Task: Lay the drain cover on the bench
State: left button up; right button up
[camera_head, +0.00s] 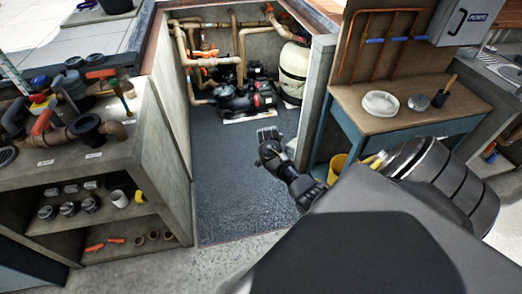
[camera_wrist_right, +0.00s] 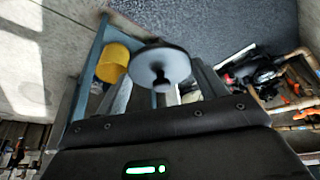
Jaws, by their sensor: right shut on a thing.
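My right gripper (camera_head: 267,136) is over the dark pit floor, left of the bench. In the right wrist view it is shut on a round grey disc with a small central knob, which I take to be the drain cover (camera_wrist_right: 178,62). The disc sits between the fingers, clear of the bench. The bench (camera_head: 350,93) has a wooden top and a blue frame, and stands at the right. My left gripper is not in view.
A pale round dish (camera_head: 380,103), a small grey cup (camera_head: 417,102) and a yellow-handled tool (camera_head: 445,90) stand on the bench. A yellow bucket (camera_head: 337,167) is below it. Pumps and pipes (camera_head: 245,97) fill the pit's back. A shelf unit (camera_head: 130,165) with fittings stands left.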

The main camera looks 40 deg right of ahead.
jog(key=a+r+n+t+y, duration=0.15)
jog(key=a+r+n, duration=0.45)
jog(key=a+r, duration=0.6)
jog(key=s+a+r+n+t+y, duration=0.1)
jog(key=s+a+r+n, duration=0.3)
jog(key=s+a, duration=1.2)
jog(key=a+n+y, duration=0.1)
jog(key=a+n, duration=0.2)
jog(key=shift+a+n, duration=0.25)
jog(key=shift+n, duration=0.05)
